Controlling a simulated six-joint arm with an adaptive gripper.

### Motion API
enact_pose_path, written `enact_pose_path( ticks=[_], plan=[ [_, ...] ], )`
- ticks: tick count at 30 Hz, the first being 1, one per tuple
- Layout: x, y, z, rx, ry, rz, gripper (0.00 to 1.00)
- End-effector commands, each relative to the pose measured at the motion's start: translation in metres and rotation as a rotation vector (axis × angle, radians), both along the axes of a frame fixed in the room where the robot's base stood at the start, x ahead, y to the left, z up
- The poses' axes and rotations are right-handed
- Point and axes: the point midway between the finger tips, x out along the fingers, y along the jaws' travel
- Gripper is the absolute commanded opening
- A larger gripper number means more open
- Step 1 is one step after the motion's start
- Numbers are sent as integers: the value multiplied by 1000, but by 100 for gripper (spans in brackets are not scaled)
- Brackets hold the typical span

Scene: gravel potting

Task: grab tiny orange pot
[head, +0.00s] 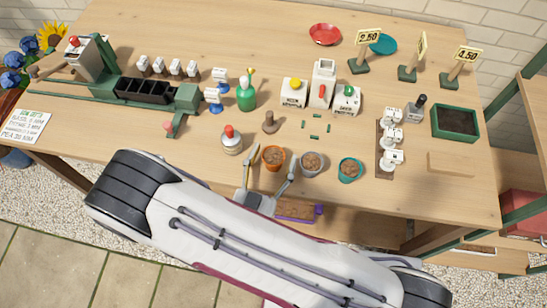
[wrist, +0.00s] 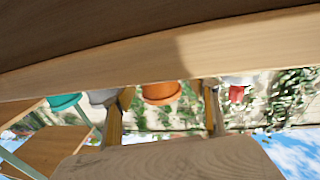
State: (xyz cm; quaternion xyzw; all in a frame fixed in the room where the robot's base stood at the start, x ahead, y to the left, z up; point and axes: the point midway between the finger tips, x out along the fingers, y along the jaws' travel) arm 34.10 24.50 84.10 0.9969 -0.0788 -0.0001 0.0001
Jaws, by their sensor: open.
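The tiny orange pot (head: 273,165), filled with brown soil, stands upright near the table's front edge. My gripper (head: 272,157) is open, with one finger on the left of the orange pot and the other between it and the grey pot (head: 312,171). In the wrist view the orange pot (wrist: 161,95) appears upside down between the two spread fingers of my gripper (wrist: 167,98), its upper part cut off by the table edge. I cannot tell whether either finger touches it.
A teal pot (head: 349,176) stands right of the grey pot. A white red-topped bottle (head: 231,143) is to the left, and a small brown tool (head: 270,123) stands behind. The wooden table edge (wrist: 160,75) crosses the wrist view.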

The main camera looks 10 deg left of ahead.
Motion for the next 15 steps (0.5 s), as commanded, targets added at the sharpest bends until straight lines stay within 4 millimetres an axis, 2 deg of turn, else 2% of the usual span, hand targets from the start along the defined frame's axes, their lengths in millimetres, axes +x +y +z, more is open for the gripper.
enact_pose_path(
  ticks=[13,15],
  plan=[
    [0,0,0,0,0,0,59],
    [0,0,0,0,0,0,41]
  ],
)
